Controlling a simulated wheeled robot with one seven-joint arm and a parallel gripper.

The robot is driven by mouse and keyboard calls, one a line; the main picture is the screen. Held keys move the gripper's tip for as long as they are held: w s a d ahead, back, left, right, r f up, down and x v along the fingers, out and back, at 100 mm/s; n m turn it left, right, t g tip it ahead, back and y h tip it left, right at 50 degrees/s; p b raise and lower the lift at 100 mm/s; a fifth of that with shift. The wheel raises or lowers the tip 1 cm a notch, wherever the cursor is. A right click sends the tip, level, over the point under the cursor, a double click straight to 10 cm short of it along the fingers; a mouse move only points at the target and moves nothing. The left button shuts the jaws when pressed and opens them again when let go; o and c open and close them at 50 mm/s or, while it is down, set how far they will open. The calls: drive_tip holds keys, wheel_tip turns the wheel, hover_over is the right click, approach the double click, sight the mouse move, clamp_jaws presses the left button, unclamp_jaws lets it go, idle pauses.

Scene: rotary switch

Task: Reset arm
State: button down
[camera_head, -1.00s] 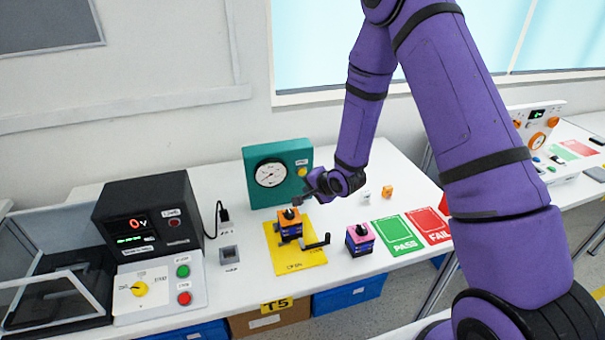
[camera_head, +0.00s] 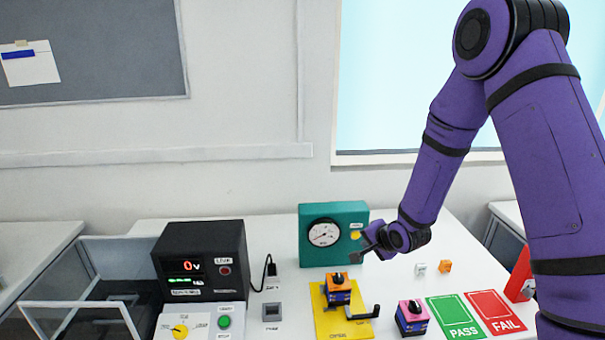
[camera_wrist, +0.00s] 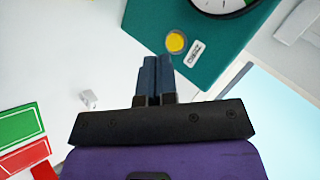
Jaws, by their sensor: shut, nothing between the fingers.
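My gripper (camera_head: 372,247) is in front of the lower right part of the teal gauge box (camera_head: 312,253), above the white table. In the wrist view my gripper (camera_wrist: 156,62) shows its two fingers together, with nothing between them. The gauge box (camera_wrist: 222,62) is beyond the fingertips there, its yellow button (camera_wrist: 176,42) just to their right. Whether the fingers touch the box cannot be told. An orange and dark blue rotary switch (camera_head: 338,290) with a black knob stands on the yellow plate (camera_head: 330,325).
Green PASS (camera_head: 455,318) and red FAIL (camera_head: 495,311) pads lie at right.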

drive_tip(key=s+d+r+n+h, duration=0.15)
drive_tip(key=s+r, duration=0.25)
drive_tip(key=r, duration=0.4)
drive_tip(key=s+d+r+n+g+h, duration=0.1)
drive_tip(key=s+d+r+n, duration=0.15)
drive_tip(key=r, duration=0.45)
drive_tip(key=s+d+r+n+h, duration=0.1)
drive_tip(key=s+r, duration=0.4)
drive_tip(key=r, duration=0.3)
drive_tip(key=s+r+n+g, duration=0.1)
drive_tip(key=s+r, duration=0.2)
drive_tip(key=s, duration=0.5)
drive_tip(key=s+r+n, duration=0.2)
drive_tip(key=s+r, duration=0.1)
drive_tip(key=s, duration=0.5)
drive_tip(key=s+d+r+n+g, duration=0.1)
drive_tip(key=s+r, duration=0.3)
drive_tip(key=s, duration=0.4)
drive_tip(key=shift+n+g, duration=0.3)
drive_tip(key=shift+n, duration=0.2)
